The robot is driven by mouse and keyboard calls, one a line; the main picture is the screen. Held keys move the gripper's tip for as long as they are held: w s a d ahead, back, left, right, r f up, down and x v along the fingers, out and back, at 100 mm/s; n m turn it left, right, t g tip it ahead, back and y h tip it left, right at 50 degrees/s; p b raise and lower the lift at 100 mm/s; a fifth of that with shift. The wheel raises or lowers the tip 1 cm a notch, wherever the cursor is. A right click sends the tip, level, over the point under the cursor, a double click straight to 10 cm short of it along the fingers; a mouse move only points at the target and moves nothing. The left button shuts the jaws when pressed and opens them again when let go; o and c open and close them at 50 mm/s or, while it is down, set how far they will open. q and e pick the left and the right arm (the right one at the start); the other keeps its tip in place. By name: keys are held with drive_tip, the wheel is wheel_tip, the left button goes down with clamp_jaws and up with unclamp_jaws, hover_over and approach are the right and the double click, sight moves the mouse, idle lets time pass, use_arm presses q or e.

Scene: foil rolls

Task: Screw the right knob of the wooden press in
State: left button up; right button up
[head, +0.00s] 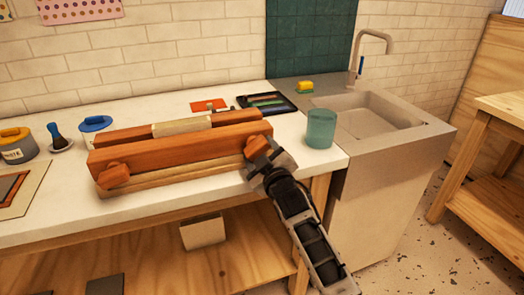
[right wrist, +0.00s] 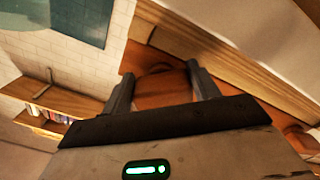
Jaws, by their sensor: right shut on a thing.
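The wooden press (head: 175,153) lies along the front of the white worktop, with a pale block (head: 181,126) between its reddish-brown beams. Its right knob (head: 257,146) is at the right end of the front beam, its left knob (head: 116,175) at the left end. My right gripper (head: 265,158) reaches up from the lower right and is shut on the right knob. In the right wrist view the knob (right wrist: 162,88) sits between the two fingers of the gripper (right wrist: 162,80). My left gripper is not in view.
A teal cup (head: 320,129) stands just right of the press. A dark tray (head: 266,103) and a red card (head: 208,105) lie behind it. A sink (head: 368,118) is at the right. Paint pots (head: 17,146) stand at the left. The worktop's front edge runs close before the press.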

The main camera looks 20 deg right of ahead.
drive_tip(key=m, duration=0.3)
drive_tip(key=shift+s+a+f+p, duration=0.1)
drive_tip(key=shift+a+f+p, duration=0.2)
drive_tip(key=shift+f+p, duration=0.05)
drive_tip(key=shift+a+f+m, duration=0.1)
drive_tip(key=shift+m, duration=0.8)
drive_tip(key=o, duration=0.9)
drive_tip(key=shift+o, duration=0.4)
drive_tip(key=shift+r, duration=0.2)
